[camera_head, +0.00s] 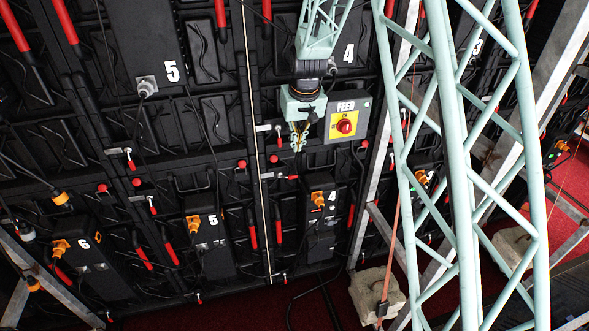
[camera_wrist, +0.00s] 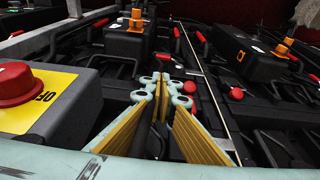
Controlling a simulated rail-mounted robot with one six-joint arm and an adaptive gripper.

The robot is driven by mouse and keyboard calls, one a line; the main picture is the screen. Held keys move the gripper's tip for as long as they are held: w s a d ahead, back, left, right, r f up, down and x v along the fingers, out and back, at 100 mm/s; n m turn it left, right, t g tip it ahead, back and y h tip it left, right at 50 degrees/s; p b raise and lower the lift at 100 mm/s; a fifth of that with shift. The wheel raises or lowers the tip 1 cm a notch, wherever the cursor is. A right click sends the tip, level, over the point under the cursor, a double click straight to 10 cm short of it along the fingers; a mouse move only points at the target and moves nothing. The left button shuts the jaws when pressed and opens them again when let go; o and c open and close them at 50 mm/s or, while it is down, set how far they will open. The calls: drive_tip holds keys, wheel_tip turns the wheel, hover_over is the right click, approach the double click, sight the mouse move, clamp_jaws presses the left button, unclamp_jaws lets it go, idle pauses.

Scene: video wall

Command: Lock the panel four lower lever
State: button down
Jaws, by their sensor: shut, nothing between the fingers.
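My gripper (camera_head: 298,142) hangs in front of panel four, just left of the FEED box. Its pale green and yellow fingers are shut and empty; the tips also show in the wrist view (camera_wrist: 160,84). A small red-ended lever (camera_head: 278,141) is left of the fingers on a metal latch. Another small red-ended lever (camera_head: 291,177) lies below the fingertips, roughly level. I cannot tell for sure which is the lower lever of panel four. In the wrist view a red knob (camera_wrist: 189,87) appears just right of the fingertips; contact cannot be told.
A black box marked 4 (camera_head: 323,222) hangs below. Cables and a pale rod (camera_head: 258,150) run down the wall. Metal braces stand right.

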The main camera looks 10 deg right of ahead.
drive_tip(key=shift+f, duration=0.15)
hover_over(295, 175)
drive_tip(key=shift+f, duration=4.1)
drive_tip(key=shift+s+a+f, duration=0.1)
drive_tip(key=shift+f, duration=2.45)
